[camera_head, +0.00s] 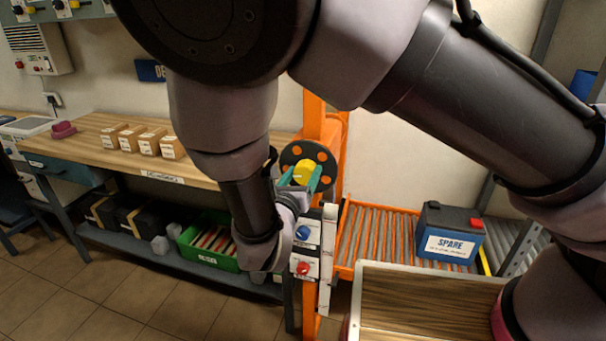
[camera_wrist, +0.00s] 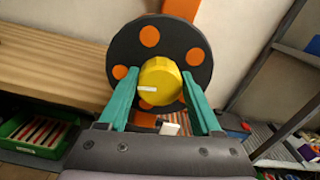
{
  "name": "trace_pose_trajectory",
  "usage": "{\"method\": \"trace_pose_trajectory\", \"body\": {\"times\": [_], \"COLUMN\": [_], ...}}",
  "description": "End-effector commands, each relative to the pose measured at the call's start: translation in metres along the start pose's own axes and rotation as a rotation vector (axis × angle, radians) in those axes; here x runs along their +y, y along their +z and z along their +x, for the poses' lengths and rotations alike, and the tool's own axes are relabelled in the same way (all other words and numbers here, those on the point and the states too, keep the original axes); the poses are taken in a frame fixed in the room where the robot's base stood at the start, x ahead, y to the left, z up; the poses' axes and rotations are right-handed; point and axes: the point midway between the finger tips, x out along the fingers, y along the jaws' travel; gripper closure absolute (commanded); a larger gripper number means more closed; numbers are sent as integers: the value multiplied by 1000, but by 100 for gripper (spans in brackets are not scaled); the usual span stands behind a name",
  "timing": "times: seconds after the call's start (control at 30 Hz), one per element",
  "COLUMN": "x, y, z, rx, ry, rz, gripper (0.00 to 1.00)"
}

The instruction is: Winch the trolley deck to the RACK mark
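A dark winch wheel (camera_head: 296,152) with orange spots and a yellow hub (camera_head: 304,172) is mounted on an orange post (camera_head: 314,108). In the wrist view the wheel (camera_wrist: 120,50) faces me, and the yellow hub (camera_wrist: 160,82) has a small white mark on its left. My gripper (camera_wrist: 161,84) has its teal fingers on either side of the hub, apart, with small gaps visible. An orange-framed roller deck (camera_head: 365,235) lies right of the post and bears a blue SPARE battery (camera_head: 450,240). I cannot make out the RACK mark.
A control box with a blue button (camera_head: 303,232) and a red button (camera_head: 303,268) sits below the wheel, beside a white upright strip (camera_head: 327,245). A wooden bench (camera_head: 95,130) stands left, a green crate (camera_head: 208,260) beneath it. A wood-topped surface (camera_head: 425,310) is near front right.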

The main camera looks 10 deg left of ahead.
Motion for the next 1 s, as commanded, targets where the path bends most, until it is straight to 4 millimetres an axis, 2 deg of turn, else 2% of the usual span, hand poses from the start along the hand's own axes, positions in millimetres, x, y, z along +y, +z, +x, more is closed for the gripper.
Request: {"method": "trace_pose_trajectory", "body": {"times": [0.17, 0.43, 0.77, 0.8, 0.87, 0.9, 1.0], "x": [0, -1, -1, -1, -1, -1, -1], "y": [0, -1, -1, -1, -1, -1, -1], "z": [0, 0, 0, 0, 0, 0, 0], "rx": [0, 1, 1, 1, 1, 1, 1], "ry": [0, 1, 1, 1, 1, 1, 1], "rz": [50, 283, 315, 314, 314, 314, 314], "gripper": [90, 90, 90, 31, 8, 4, 4]}}
